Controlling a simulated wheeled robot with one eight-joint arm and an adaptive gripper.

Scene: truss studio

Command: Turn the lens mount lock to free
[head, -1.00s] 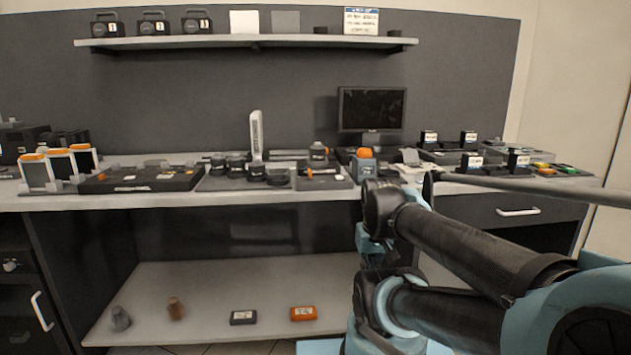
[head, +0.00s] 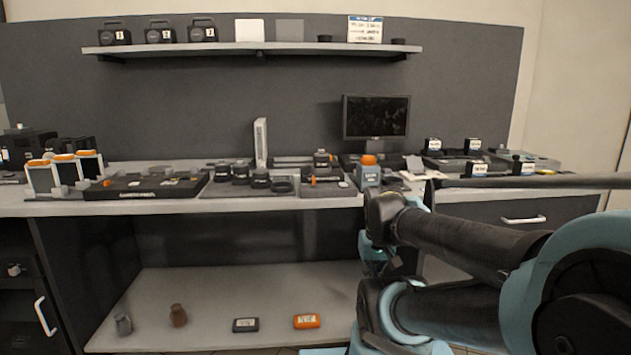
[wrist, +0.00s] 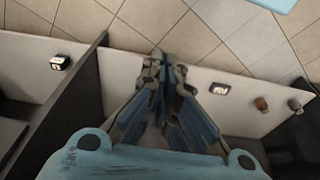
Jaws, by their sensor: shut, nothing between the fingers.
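The likely lens mount lock is a small orange lever (head: 313,181) on a grey plate (head: 327,189) at the middle of the bench. A dark cylindrical lens-like piece (head: 321,160) stands at the back of that plate. The lever is too small to tell which way it points. In the wrist view my gripper (wrist: 163,55) is shut and empty, its fingertips together, with floor tiles and a low shelf behind it. It is well away from the lock, which does not show in that view.
The bench top (head: 190,206) is crowded along its back. Several dark lenses (head: 240,173) and an upright white piece (head: 260,143) stand left of the plate. An orange-topped bottle (head: 368,172) stands close on its right. A monitor (head: 376,116) is behind. The lower shelf (head: 200,290) holds small items.

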